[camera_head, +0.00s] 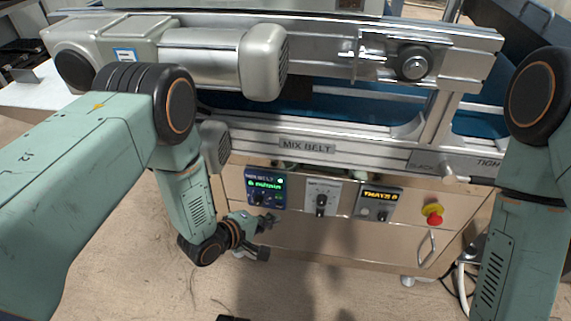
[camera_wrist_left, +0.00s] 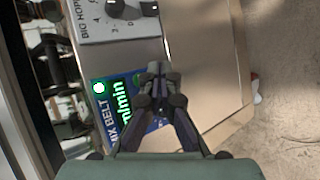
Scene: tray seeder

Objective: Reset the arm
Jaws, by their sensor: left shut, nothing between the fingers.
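My left arm comes in from the left in the head view and bends down in front of the machine. My left gripper (camera_head: 266,236) is just below and in front of the mix belt control panel (camera_head: 262,187), which has a lit green display. In the left wrist view the left gripper (camera_wrist_left: 157,72) is shut with nothing between its fingers, and it covers part of the blue panel (camera_wrist_left: 103,99). I cannot tell whether it touches the panel. My right arm shows at the right edge of the head view; its gripper is out of view.
A dial panel (camera_head: 321,198), a panel with an orange display (camera_head: 378,203) and a red stop button (camera_head: 434,217) sit along the cabinet front. A grey motor (camera_head: 215,58) and the belt rail (camera_head: 308,147) are above. Cables lie at the lower right. The floor in front is clear.

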